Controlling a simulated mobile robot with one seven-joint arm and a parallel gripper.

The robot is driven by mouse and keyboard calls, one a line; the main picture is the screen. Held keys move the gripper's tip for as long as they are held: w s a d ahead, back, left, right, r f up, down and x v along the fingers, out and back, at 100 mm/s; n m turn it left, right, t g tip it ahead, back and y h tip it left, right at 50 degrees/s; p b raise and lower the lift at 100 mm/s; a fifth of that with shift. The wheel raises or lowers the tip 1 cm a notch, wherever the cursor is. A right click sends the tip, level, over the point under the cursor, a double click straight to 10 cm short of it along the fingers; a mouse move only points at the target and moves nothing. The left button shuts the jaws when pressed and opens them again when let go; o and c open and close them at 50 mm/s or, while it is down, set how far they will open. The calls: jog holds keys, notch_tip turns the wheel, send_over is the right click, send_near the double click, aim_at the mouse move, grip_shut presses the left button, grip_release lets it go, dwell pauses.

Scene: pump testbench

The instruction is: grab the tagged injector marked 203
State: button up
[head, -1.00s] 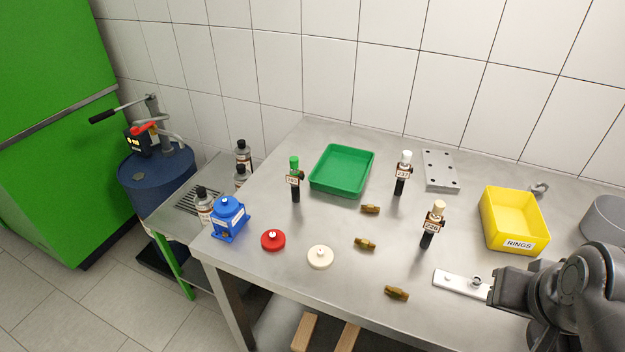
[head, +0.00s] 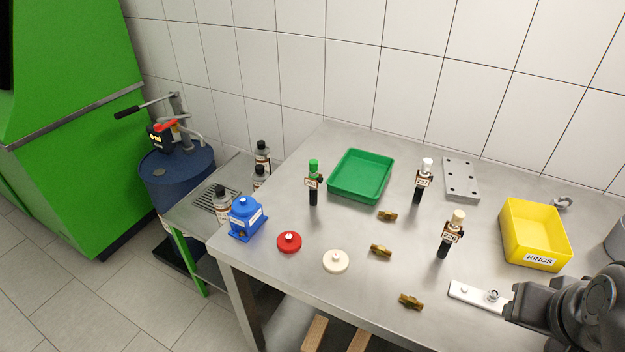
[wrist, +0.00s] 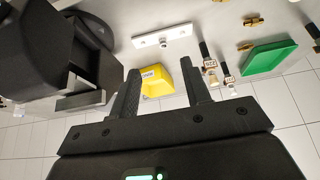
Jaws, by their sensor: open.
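The green-capped injector (head: 313,184) stands upright at the left of the bench, left of the green tray; its small tag appears to read 203. A white-capped injector (head: 421,182) stands right of the tray, and a cream-capped one (head: 449,236), tagged about 226, stands nearer the front. In the wrist view, my gripper (wrist: 160,68) is open and empty, fingers spread, with the yellow bin seen between them. The white- and cream-capped injectors show beyond the right finger, and what seems the green-capped one (wrist: 313,32) is at the right edge. My gripper is far from it.
The green tray (head: 388,187), yellow RINGS bin (head: 516,245), grey plate (head: 461,178) and white bar (head: 470,293) lie on the bench. Several brass fittings, a red disc (head: 289,242), a cream disc (head: 336,261) and a blue device (head: 245,219) surround clear steel.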

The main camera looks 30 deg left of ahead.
jog(key=shift+o, duration=0.3)
jog(key=w+a+r+n, duration=0.2)
jog(key=w+a+r, duration=0.3)
jog(key=w+a, duration=0.45)
jog(key=n+g+y, duration=0.2)
jog(key=n, duration=0.1)
send_near(313, 163)
jog(key=f, duration=0.1)
jog(key=x, duration=0.6)
jog(key=shift+w+d, duration=0.2)
jog(key=shift+w, duration=0.05)
jog(key=shift+t, duration=0.3)
jog(key=x, duration=0.5)
jog(key=shift+s+a, duration=0.15)
jog(key=shift+a, duration=0.1)
jog(key=shift+c, duration=0.3)
